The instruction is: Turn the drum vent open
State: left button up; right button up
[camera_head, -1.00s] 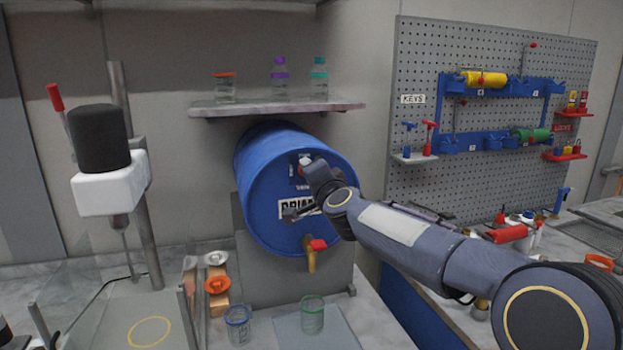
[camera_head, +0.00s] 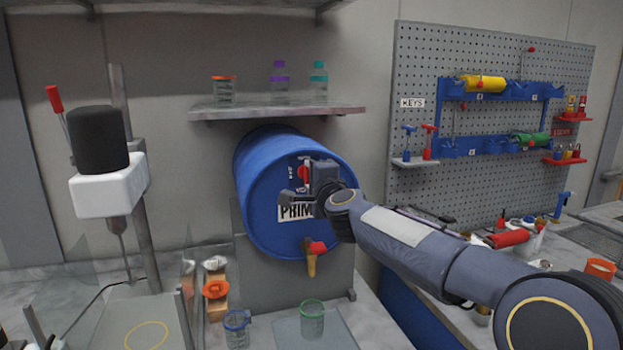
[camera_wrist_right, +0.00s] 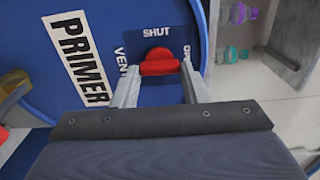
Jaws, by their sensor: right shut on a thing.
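The blue drum (camera_head: 262,190) lies on its side in a grey stand, its round face toward me. Its red vent knob (camera_wrist_right: 160,62) sits on a dark plate (camera_wrist_right: 152,92) in the right wrist view, with SHUT above, OPEN at the right and VENT at the left. The knob's bar lies crosswise between my right fingertips. My right gripper (camera_wrist_right: 161,68) is shut on the knob. In the head view this gripper (camera_head: 300,184) is at the drum's face and partly hides the plate and PRIMER label. My left gripper is not in view.
A tap with a red handle (camera_head: 317,247) is low on the drum. A green-rimmed cup (camera_head: 312,320) and a blue-rimmed cup (camera_head: 237,328) stand below. A shelf (camera_head: 277,110) with bottles hangs above the drum. A pegboard (camera_head: 490,60) is at the right.

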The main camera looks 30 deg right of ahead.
jog(key=o, duration=1)
jog(key=shift+s, duration=0.1)
jog(key=v, duration=0.7)
jog(key=shift+s+a, duration=0.1)
jog(key=shift+s, duration=0.2)
